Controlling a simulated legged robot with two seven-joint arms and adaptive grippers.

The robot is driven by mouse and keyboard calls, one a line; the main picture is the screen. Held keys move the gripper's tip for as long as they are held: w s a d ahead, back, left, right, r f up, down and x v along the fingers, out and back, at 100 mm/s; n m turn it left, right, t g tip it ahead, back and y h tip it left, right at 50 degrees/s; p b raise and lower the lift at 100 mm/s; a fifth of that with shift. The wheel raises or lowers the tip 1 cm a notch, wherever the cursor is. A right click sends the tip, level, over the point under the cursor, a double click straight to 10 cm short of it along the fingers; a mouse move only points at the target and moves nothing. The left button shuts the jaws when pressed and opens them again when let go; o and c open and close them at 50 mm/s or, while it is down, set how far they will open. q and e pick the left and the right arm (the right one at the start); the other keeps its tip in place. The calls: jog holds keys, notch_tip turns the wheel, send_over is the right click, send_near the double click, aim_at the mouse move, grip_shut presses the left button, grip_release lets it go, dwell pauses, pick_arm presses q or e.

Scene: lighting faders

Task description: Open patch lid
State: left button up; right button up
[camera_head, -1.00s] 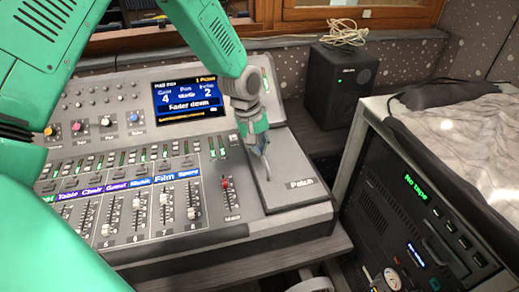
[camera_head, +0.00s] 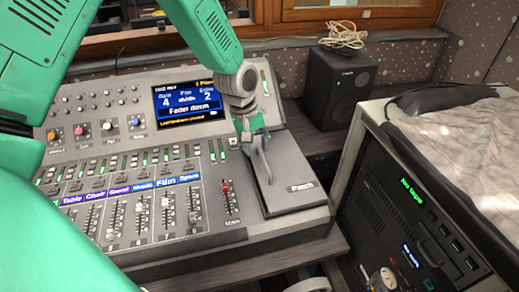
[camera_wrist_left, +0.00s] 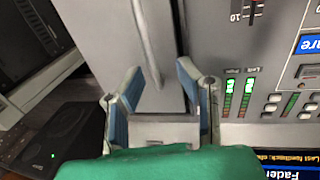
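The patch lid (camera_head: 293,168) is a dark grey flat panel marked "Patch" at the right end of the mixing console. It looks shut, lying flush with the console. My left gripper (camera_head: 262,160) is over the lid's left part, pointing down. In the left wrist view its two blue-padded fingers (camera_wrist_left: 158,100) stand apart, with a clear gap between them. A thin curved grey strip (camera_wrist_left: 148,45) runs over the panel and ends near that gap; I cannot tell whether it touches a finger. My right gripper is not in view.
The console's fader section (camera_head: 140,215) and its screen (camera_head: 187,101) lie left of the lid. A black speaker (camera_head: 340,88) stands behind it on the right. A rack unit (camera_head: 410,215) with a green display stands to the right, past a gap.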

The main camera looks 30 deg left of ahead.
pick_arm(q)
notch_tip(320, 180, up, 12)
jog(key=s+a+p, duration=0.1)
jog(key=s+p, duration=0.1)
jog(key=p, duration=0.6)
jog(key=shift+a, duration=0.25)
dwell(0.3)
dwell(0.5)
notch_tip(320, 180, up, 12)
jog(key=s+a, duration=0.1)
jog(key=shift+s+a+f, duration=0.15)
jog(key=shift+s+a, duration=0.1)
jog(key=shift+a, duration=0.05)
